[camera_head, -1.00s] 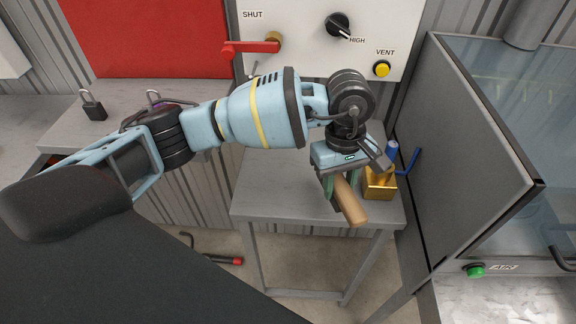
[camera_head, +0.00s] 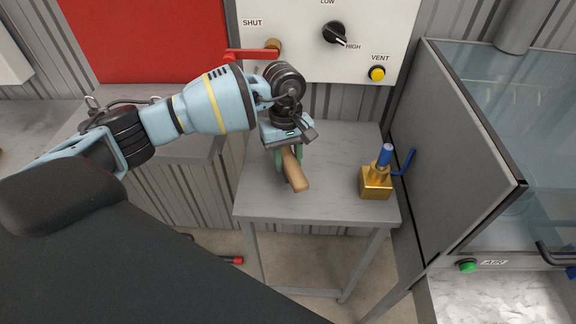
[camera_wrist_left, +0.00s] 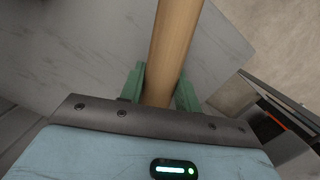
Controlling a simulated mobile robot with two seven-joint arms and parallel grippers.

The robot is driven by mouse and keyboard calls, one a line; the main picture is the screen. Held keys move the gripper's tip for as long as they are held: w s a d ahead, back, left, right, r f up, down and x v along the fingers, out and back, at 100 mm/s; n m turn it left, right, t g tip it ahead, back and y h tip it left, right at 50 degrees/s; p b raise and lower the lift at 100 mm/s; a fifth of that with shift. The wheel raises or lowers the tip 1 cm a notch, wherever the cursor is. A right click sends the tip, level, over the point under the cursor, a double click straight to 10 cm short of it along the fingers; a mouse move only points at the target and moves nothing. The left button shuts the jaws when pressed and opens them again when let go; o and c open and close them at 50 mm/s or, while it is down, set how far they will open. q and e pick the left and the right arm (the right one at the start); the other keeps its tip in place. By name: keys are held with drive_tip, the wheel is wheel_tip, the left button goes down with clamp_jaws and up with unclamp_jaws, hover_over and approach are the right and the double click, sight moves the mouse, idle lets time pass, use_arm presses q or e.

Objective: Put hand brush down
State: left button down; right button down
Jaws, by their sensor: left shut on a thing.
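The hand brush (camera_head: 296,174) shows as a wooden handle sticking out from my left gripper (camera_head: 288,162), over the left part of the small grey table (camera_head: 335,205). My left gripper is shut on the handle. In the left wrist view the handle (camera_wrist_left: 174,45) passes between the green fingers (camera_wrist_left: 160,90), with the table surface (camera_wrist_left: 75,50) behind it. The brush's bristle end is hidden by the gripper. I cannot tell whether the brush touches the table. My right gripper is not in view.
A brass block with a blue-handled part (camera_head: 376,182) stands on the table's right side. A grey-framed glass cabinet (camera_head: 470,160) borders the table on the right. A panel with a red lever (camera_head: 252,55) and knobs is behind. The table's middle is clear.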

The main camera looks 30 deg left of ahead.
sight(288, 167)
use_arm(q)
wheel_tip(288, 167, down, 3)
drive_tip(key=shift+r, duration=0.1)
drive_tip(key=shift+f, duration=0.2)
drive_tip(key=c, duration=1)
unclamp_jaws()
